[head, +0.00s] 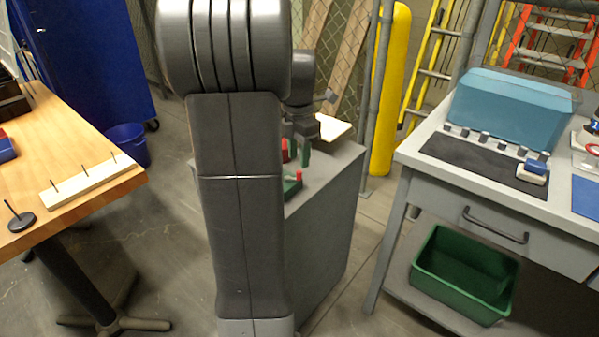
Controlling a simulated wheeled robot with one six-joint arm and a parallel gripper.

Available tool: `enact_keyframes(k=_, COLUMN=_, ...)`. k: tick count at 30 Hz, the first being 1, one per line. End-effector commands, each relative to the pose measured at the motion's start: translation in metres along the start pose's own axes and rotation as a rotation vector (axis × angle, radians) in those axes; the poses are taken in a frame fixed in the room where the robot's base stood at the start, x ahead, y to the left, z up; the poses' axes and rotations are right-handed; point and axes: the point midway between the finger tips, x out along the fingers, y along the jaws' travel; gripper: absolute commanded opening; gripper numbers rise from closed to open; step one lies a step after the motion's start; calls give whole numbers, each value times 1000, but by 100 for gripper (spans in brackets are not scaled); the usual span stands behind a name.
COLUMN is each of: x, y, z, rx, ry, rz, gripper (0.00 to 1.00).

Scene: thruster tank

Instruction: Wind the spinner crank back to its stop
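A grey cabinet (325,215) stands behind my arm, which hides much of its top. On it I see small green parts (293,188) and a red part (285,152), next to an upright green piece (305,153). I cannot tell which of these, if any, belongs to the spinner crank, and no crank handle or stop shows clearly. My gripper (303,127) is low over the cabinet top, close to the red and green parts. It is small, dark and partly hidden by my arm, so its fingers and any contact cannot be made out.
A wooden table (75,135) with a pegged board (82,180) is at left. A grey workbench (480,190) with a teal box (510,108) is at right, a green bin (462,273) on its lower shelf. A yellow post (390,90) stands behind the cabinet.

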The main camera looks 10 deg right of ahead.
Motion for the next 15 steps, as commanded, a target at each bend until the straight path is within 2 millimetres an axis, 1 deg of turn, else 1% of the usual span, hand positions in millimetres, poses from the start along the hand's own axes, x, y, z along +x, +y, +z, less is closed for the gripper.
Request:
enact_keyframes(k=1, x=14, y=0, z=0, rx=0, ry=1, rz=-2, gripper=36)
enact_keyframes(k=6, x=38, y=0, z=0, rx=0, ry=1, rz=-2, gripper=36)
enact_keyframes(k=10, x=48, y=0, z=0, rx=0, ry=0, rz=0, gripper=36)
enact_keyframes(k=15, x=51, y=0, z=0, rx=0, ry=0, rz=1, gripper=36)
